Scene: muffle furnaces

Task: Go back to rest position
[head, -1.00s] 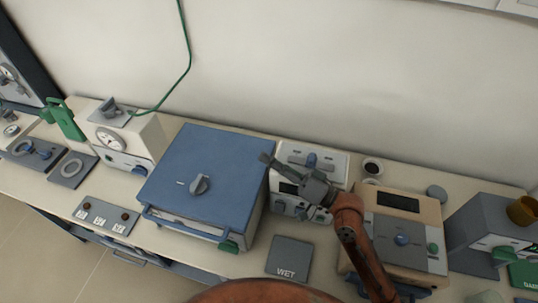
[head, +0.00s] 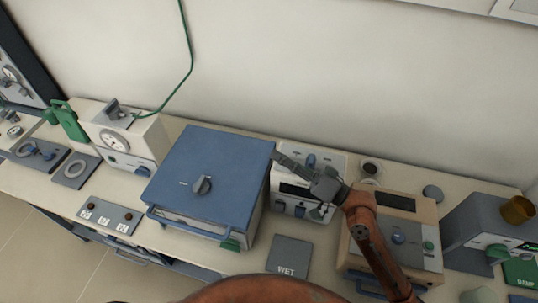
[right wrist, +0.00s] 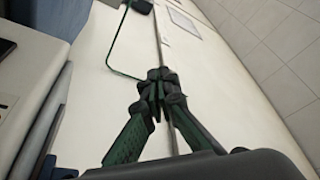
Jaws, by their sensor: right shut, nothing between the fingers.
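My right gripper (head: 283,158) is shut and empty. In the head view it is above the bench, by the right edge of the blue muffle furnace (head: 205,170) and in front of the white control unit (head: 298,205), part of which it hides. In the right wrist view its fingertips (right wrist: 160,75) meet with nothing between them, against the pale wall. The orange right arm (head: 372,240) reaches up from the bottom right. My left gripper is not in view.
A beige unit (head: 428,240) stands right of the white control unit, under my arm. A WET pad (head: 290,255) lies in front. A grey box (head: 470,232) with a brown cup (head: 518,209) is at far right. A white dial unit (head: 120,138) stands left.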

